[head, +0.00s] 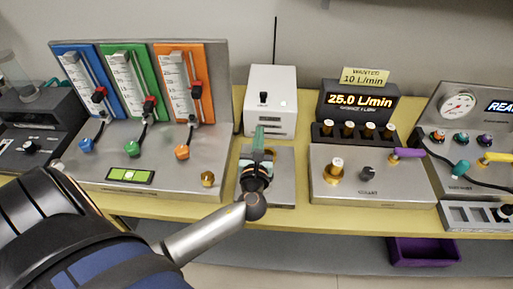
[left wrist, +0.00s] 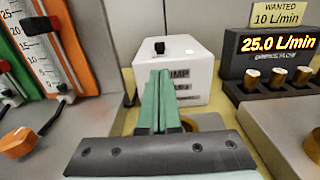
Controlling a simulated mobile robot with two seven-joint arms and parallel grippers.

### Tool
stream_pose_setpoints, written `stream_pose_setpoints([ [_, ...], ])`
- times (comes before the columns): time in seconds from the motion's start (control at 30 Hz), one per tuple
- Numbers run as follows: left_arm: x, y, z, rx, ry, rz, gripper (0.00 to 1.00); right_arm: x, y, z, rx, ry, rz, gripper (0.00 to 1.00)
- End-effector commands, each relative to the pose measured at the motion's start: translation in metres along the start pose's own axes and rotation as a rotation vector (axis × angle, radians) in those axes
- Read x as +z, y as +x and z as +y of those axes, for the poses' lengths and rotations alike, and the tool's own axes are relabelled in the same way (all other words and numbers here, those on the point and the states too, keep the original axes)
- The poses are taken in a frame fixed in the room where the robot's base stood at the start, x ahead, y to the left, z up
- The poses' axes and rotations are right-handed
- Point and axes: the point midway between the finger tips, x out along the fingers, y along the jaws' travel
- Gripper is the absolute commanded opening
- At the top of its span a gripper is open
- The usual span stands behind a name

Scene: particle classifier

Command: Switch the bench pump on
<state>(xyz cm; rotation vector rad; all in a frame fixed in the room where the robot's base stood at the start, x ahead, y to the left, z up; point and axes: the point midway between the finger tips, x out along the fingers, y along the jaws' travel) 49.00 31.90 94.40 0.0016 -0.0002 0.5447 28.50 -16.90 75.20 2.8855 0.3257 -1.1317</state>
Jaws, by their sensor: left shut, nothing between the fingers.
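The bench pump (head: 270,88) is a white box at the back of the bench, with a small black switch (head: 263,97) on its upper face. In the left wrist view the pump (left wrist: 195,58) stands straight ahead, its switch (left wrist: 160,47) is just above the fingertips, and its label is partly hidden behind the fingers. My left gripper (head: 259,130) has green fingers that are shut with nothing between them. It also shows in the left wrist view (left wrist: 159,76). The fingertips are in front of the pump, below the switch in the picture; I cannot tell if they touch the pump. My right gripper is not in view.
Blue, green and orange gauge panels (head: 125,52) stand left of the pump. A display (head: 358,101) reading 25.0 L/min stands right, with a yellow sign (head: 363,77) saying WANTED 10 L/min. A metal plate (head: 284,180) lies under my gripper. A purple bin (head: 422,251) sits below the bench.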

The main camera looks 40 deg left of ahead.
Motion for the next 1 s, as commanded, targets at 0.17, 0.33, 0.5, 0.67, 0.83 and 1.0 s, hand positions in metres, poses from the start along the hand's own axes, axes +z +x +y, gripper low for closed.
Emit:
stream_pose_setpoints([
  [0.17,-0.002,-0.045,0.000,-0.001,-0.002,0.004,0.00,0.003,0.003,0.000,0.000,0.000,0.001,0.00],
  [0.33,-0.002,-0.075,0.000,0.000,-0.001,0.003,0.00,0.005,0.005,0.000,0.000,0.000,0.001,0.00],
  [0.5,-0.001,-0.090,0.000,0.000,-0.001,0.001,0.00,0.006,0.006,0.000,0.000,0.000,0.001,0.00],
  [0.67,0.000,-0.093,0.000,0.001,-0.001,0.000,0.00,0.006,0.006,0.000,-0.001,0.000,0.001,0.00],
  [0.83,0.000,-0.093,0.000,0.001,-0.001,0.000,0.00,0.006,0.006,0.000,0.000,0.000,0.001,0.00],
  [1.0,0.000,-0.093,0.000,0.001,-0.001,0.000,0.00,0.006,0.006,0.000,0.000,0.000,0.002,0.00],
])
